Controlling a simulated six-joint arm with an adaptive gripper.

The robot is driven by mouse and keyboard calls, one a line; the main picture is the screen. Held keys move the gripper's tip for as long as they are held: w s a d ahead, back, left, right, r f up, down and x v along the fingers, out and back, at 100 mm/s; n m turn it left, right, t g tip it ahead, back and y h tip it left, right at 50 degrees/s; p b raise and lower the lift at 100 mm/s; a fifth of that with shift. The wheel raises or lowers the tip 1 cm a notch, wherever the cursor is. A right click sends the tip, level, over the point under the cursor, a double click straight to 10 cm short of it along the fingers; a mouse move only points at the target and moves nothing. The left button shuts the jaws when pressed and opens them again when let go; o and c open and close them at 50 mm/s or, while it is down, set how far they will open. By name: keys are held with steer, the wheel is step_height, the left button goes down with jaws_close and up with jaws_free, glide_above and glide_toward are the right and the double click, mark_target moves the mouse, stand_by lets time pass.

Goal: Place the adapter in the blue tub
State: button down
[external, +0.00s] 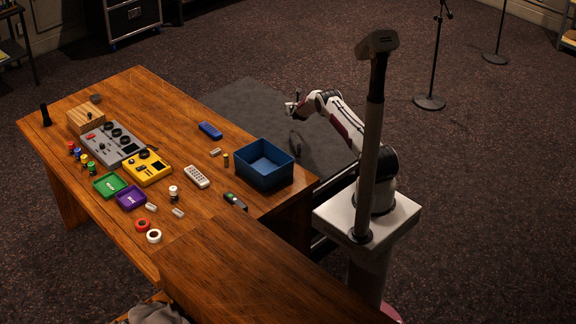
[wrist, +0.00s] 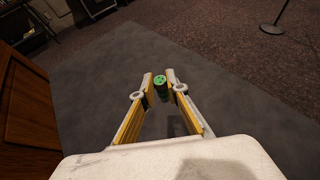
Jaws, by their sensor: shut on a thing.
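My gripper (external: 291,107) is out past the desk's right edge, above the grey floor mat. In the wrist view, my gripper (wrist: 160,88) is shut on a small dark cylinder (wrist: 161,90) with a green, dark-dotted end face, which looks like the adapter. The cylinder sits between the fingertips, clear of any surface. In the external view it is too small to make out clearly. The blue tub (external: 289,174) stands on the desk's right end, open at the top, below and left of my gripper. Its visible floor looks empty.
The air around my gripper is clear.

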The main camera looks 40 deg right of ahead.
steer(key=shift+w+r, duration=0.4)
steer(key=shift+r, duration=0.15)
steer(key=shift+a+f, duration=0.2)
steer(key=shift+f, duration=0.1)
glide_above(289, 132)
steer(key=shift+w+d+f, duration=0.1)
steer(key=shift+f, duration=2.8)
steer(key=shift+f, duration=2.05)
steer(key=shift+f, duration=0.15)
